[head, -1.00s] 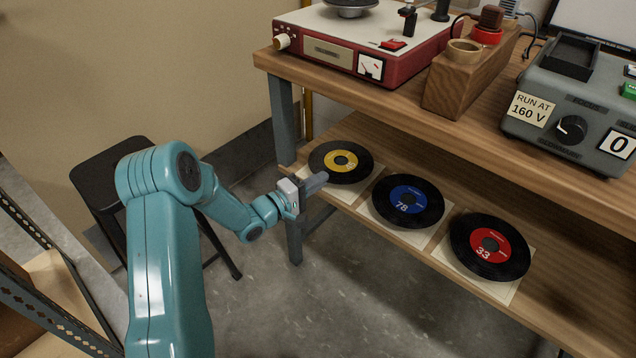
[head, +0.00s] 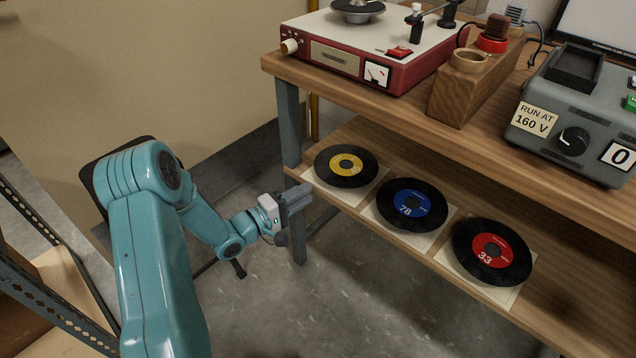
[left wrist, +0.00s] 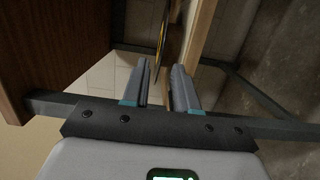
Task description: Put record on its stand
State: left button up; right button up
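Three black records lie on pale square sleeves on the lower shelf: one with a yellow label (head: 346,166), one with a blue label marked 78 (head: 411,205), one with a red label marked 33 (head: 491,253). My left gripper (head: 303,194) is just off the shelf's front left corner, short of the yellow-label record and apart from it. In the left wrist view its two fingers (left wrist: 161,88) stand apart with nothing between them. A record (left wrist: 162,32) shows nearly edge-on beyond them. My right gripper is out of view. No stand can be clearly identified.
A red record player (head: 375,62) stands on the upper bench top, its top cut off. Beside it are a wooden block with a round hole (head: 470,88) and a grey control box (head: 570,120). A dark stool (head: 95,180) is behind my arm.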

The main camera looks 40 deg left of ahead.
pick_arm(q)
jog(key=v, duration=0.5)
jog(key=w+d+f+m+g, duration=0.1)
jog(key=d+f+m+g, duration=0.4)
jog(key=d+f, duration=0.8)
jog(key=s+d+f+m+g, duration=0.4)
jog(key=s+d+g, duration=0.2)
jog(key=s+d, duration=0.25)
jog(key=s+d+f+m+g, duration=0.35)
jog(key=s+d+g, duration=0.3)
jog(key=s, duration=0.25)
notch_tip(320, 180, up, 28)
jog(key=p, duration=2.8)
jog(key=shift+d+y, duration=0.2)
jog(key=shift+y, duration=0.1)
jog(key=shift+m+t, duration=0.25)
jog(key=shift+c, duration=0.6)
